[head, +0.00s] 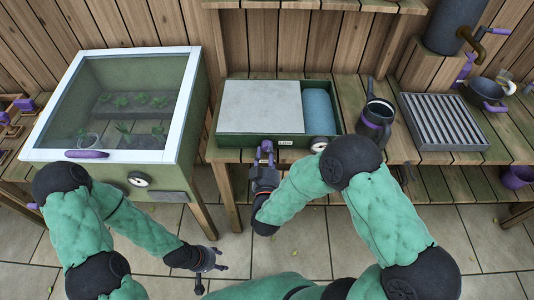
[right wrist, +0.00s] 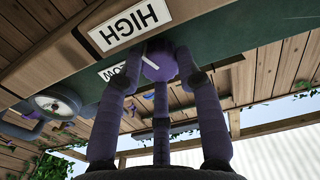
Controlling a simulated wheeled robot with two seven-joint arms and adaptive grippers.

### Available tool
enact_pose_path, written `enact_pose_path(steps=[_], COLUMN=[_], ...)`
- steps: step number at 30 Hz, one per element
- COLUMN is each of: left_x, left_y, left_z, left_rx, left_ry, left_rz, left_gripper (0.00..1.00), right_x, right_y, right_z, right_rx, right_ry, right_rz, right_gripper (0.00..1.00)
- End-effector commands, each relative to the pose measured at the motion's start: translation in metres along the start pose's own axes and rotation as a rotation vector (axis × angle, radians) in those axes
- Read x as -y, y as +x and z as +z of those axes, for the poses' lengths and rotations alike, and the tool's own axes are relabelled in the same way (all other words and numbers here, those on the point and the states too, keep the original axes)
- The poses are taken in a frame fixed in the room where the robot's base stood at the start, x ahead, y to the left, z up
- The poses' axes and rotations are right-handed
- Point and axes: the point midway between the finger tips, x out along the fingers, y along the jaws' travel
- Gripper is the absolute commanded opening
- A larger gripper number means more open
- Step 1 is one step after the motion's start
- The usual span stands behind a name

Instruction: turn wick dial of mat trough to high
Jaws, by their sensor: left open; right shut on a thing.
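My left gripper (head: 211,268) is open and empty, low over the paving.
A round gauge (head: 319,144) is on the trough's front, right of the dial. A dark watering can (head: 377,117) and a slatted tray (head: 443,122) stand to the right. A glazed cold frame (head: 110,157) stands left. Open paving lies in front.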

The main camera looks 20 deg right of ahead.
Motion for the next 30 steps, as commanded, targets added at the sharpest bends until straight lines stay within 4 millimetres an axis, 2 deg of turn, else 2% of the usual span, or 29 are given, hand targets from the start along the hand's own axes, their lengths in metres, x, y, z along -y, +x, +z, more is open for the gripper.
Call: enact_pose_path(steps=[6,12,24,25,26,30], left_x=[0.004,0.005,0.006,0.006,0.006,0.006], left_y=[0.010,0.015,0.016,0.016,0.016,0.016], left_z=[0.000,-0.001,-0.001,-0.001,-0.001,-0.001], left_rx=[0.000,0.000,0.000,0.000,0.000,0.000], left_ry=[0.000,0.000,0.000,0.000,0.000,0.000], left_rz=[0.000,0.000,0.000,0.000,0.000,0.000], left_gripper=[0.53,0.53,0.53,0.53,0.53,0.53], right_x=[0.000,0.000,0.000,0.000,0.000,0.000], right_y=[0.000,0.000,0.000,0.000,0.000,0.000], right_z=[0.001,0.001,0.001,0.001,0.001,0.001], right_rx=[-0.002,0.000,0.001,0.001,0.001,0.001], right_ry=[0.226,0.374,0.411,0.410,0.410,0.410], right_rz=[-0.001,-0.001,-0.001,-0.001,-0.001,-0.001], right_gripper=[0.03,0.03,0.03,0.41,0.46,0.46])
